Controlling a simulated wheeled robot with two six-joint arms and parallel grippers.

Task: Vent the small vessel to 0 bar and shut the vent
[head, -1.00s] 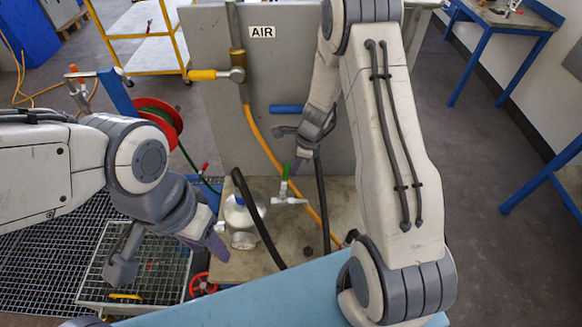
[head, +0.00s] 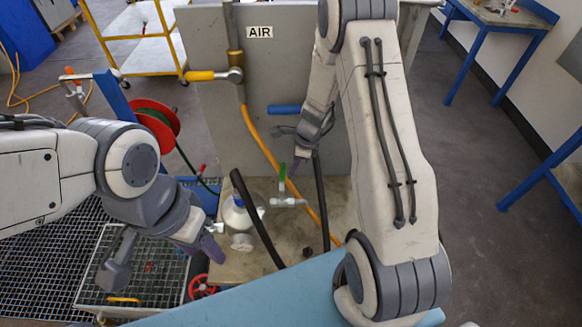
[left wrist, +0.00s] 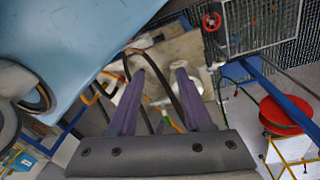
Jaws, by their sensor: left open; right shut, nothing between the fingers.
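The small white vessel (head: 237,216) stands on a beige bench top in the head view, partly behind a black hose. A valve with a green handle (head: 282,180) sits on a metal fitting to its right. My left gripper (head: 212,249) is open beside the vessel, at its lower left; I cannot tell whether it touches. Its two purple fingers stand apart in the left wrist view (left wrist: 160,72), where the green handle (left wrist: 166,113) shows between them. My right gripper (head: 298,165) is shut and empty, close to the green handle. No pressure gauge reading is legible.
A grey panel marked AIR (head: 259,32) stands behind, with a yellow-handled valve (head: 214,76) and a blue handle (head: 284,109). A red handwheel (head: 201,287) and a wire-mesh cart (head: 150,265) are at lower left. Black hoses cross the bench top.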

